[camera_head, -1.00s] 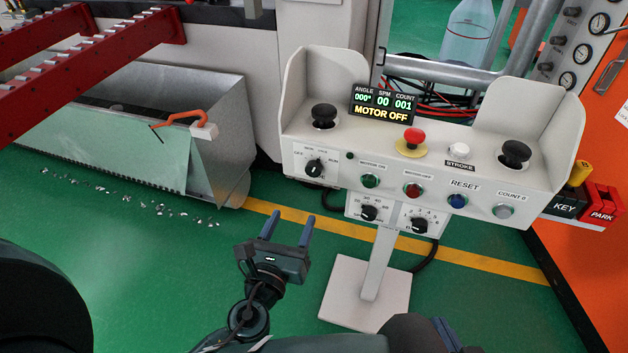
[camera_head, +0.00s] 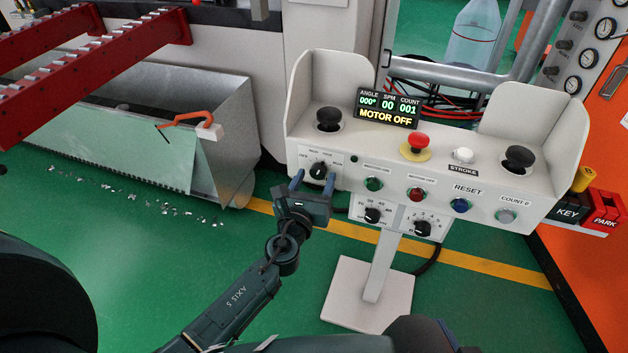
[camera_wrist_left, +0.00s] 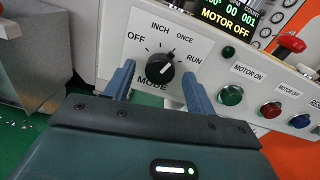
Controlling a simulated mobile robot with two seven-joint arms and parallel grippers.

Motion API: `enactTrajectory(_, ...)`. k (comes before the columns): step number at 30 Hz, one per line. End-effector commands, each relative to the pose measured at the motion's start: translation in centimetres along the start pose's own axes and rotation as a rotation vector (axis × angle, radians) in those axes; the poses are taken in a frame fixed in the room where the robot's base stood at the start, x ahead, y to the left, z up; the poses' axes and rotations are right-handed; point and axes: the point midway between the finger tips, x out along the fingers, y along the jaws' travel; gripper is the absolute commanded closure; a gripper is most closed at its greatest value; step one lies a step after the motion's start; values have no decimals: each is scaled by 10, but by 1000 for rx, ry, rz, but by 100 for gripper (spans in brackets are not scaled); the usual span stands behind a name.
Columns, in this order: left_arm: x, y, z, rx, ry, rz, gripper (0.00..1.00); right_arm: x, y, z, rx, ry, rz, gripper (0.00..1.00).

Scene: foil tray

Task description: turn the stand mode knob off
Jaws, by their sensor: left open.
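The stand mode knob (camera_head: 318,170) is a round black knob at the left end of the white control stand's front panel. In the left wrist view the mode knob (camera_wrist_left: 160,67) sits on a white plate (camera_wrist_left: 150,42) marked OFF, INCH, ONCE and RUN. In the wrist view the left gripper (camera_wrist_left: 158,78) has one finger on each side of the knob. I cannot tell whether they touch it. My right gripper is not in view.
The control stand (camera_head: 440,167) also carries a red mushroom button (camera_head: 418,141), black palm buttons and coloured push buttons. Its display (camera_head: 387,107) reads MOTOR OFF. Two lower knobs (camera_head: 372,215) sit close to the right of my left gripper. A metal trough (camera_head: 225,130) stands left.

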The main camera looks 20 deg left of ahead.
Motion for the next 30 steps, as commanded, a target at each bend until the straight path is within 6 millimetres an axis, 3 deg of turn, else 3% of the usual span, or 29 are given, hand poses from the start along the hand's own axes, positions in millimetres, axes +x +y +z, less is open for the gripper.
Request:
enactTrajectory(4, 0, 0, 0, 0, 0, 0, 45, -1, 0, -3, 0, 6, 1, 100)
enactTrajectory(20, -1, 0, 0, 0, 0, 0, 89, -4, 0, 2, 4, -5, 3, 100)
enactTrajectory(30, -1, 0, -1, -51, 1, 0, 89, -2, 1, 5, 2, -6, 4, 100)
